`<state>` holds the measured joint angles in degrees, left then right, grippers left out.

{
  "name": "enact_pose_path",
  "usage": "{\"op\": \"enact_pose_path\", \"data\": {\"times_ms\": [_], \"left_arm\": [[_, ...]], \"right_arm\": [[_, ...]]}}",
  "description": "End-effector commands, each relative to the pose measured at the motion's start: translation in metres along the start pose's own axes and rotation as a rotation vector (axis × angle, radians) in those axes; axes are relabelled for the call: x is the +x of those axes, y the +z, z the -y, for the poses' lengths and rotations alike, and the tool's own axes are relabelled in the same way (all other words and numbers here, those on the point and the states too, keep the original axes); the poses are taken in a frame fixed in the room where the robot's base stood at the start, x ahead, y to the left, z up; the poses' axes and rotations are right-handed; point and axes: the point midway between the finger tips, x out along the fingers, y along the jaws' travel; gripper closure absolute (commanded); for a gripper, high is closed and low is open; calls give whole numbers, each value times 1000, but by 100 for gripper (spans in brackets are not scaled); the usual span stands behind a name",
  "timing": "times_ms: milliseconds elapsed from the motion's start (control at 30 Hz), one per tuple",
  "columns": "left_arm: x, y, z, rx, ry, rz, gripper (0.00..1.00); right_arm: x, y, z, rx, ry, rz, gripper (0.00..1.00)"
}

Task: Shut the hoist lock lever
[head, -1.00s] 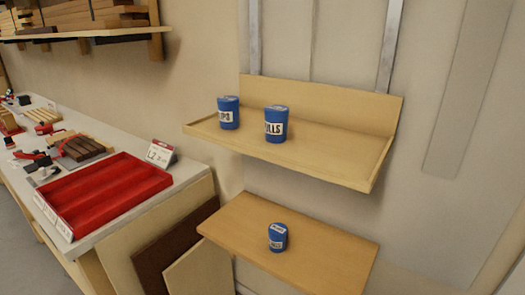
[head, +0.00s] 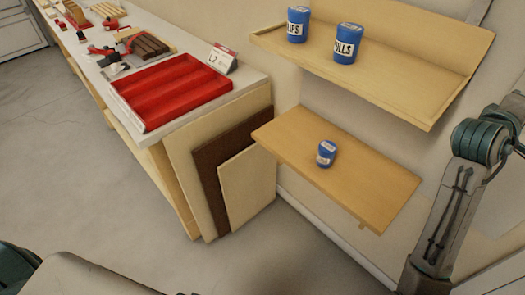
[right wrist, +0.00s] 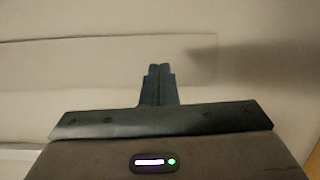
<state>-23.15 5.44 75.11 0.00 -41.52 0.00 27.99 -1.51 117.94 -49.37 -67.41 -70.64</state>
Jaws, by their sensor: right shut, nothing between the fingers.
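No hoist lock lever can be made out in either view. In the right wrist view my right gripper (right wrist: 160,70) is shut and empty, with its fingers together in front of a plain pale wall. In the head view my right arm stands at the right edge, but its gripper is out of the picture. My left gripper does not show.
A lower wooden shelf (head: 370,190) holds a small blue can (head: 326,154). At the left, a workbench bears a red tray (head: 172,90), a sign card (head: 222,59) and tools. Boards (head: 249,180) lean against the bench end. The grey floor (head: 85,190) is clear.

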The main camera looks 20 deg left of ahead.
Motion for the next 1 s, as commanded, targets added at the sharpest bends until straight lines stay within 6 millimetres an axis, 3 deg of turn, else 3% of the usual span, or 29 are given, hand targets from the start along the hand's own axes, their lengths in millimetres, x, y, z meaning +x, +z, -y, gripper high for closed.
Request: {"op": "enact_pose_path", "data": {"times_ms": [33,267,400,533,700,833,1000], "left_arm": [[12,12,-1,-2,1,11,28],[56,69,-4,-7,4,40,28],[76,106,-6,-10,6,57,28],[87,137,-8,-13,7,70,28],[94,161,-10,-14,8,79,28],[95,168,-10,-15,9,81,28],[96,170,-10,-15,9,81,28]], "right_arm": [[4,-2,-29,-36,47,24,100],[6,3,-154,-252,230,181,100],[-4,12,-230,-381,314,300,100],[-18,22,-288,-485,365,409,100],[-33,32,-333,-568,393,500,100],[-38,36,-347,-595,400,532,100],[-39,36,-350,-604,401,539,100]]}}
